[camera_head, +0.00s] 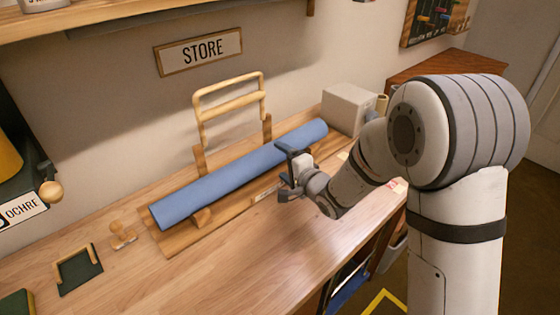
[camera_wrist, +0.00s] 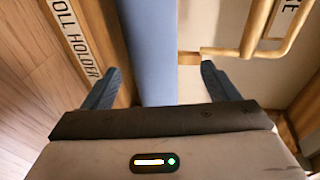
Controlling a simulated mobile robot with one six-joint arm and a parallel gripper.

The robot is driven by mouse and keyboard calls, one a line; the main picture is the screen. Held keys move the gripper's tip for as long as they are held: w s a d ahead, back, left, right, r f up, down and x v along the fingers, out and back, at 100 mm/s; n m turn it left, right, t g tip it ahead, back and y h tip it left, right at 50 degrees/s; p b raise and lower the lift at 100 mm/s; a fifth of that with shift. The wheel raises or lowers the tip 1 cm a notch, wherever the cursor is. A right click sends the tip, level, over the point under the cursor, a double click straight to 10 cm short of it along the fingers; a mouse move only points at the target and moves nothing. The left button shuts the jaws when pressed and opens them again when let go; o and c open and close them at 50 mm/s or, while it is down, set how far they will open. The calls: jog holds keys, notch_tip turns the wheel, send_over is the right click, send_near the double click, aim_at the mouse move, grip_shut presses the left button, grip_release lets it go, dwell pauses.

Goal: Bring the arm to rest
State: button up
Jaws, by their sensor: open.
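My gripper (camera_head: 287,171) is in front of a long blue roll (camera_head: 240,172) on the wooden roll holder (camera_head: 184,238). In the wrist view my gripper (camera_wrist: 166,80) has its two fingers spread wide, with the blue roll (camera_wrist: 152,45) showing between them. The jaws are open and do not close on the roll. The gap between fingers and roll is hard to judge. The holder's "ROLL HOLDER" label (camera_wrist: 75,38) shows at the left in the wrist view. My arm reaches in from the right in the head view.
A wooden bar frame (camera_head: 230,97) stands up behind the roll. A pale box (camera_head: 348,107) sits at the roll's far end. A small wooden piece (camera_head: 122,235) and a dark green tray (camera_head: 79,270) lie at the left. The front tabletop (camera_head: 240,275) is clear.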

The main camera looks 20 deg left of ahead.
jog(key=shift+d+f, duration=0.2)
dwell(0.3)
jog(key=s+d+r+n+h, duration=0.1)
jog(key=d+r+h, duration=0.15)
jog(key=d, duration=0.65)
jog(key=s+d+r+n+h, duration=0.1)
jog(key=d+h, duration=0.3)
jog(key=d, duration=0.4)
jog(key=s+d+r+n+h, duration=0.15)
jog(key=d+h, duration=0.25)
jog(key=d, duration=0.5)
jog(key=s+d+n+g+h, duration=0.1)
jog(key=s+d+g, duration=0.2)
jog(key=s, duration=0.7)
jog(key=s+d+r+n+g+h, duration=0.1)
jog(key=s+d+n+g, duration=0.1)
jog(key=s+d, duration=0.5)
jog(key=s+g, duration=0.1)
jog(key=s, duration=0.2)
jog(key=shift+s+d+r+g, duration=0.15)
jog(key=shift+d+r+g, duration=0.15)
jog(key=shift+d, duration=0.1)
jog(key=shift+n, duration=0.25)
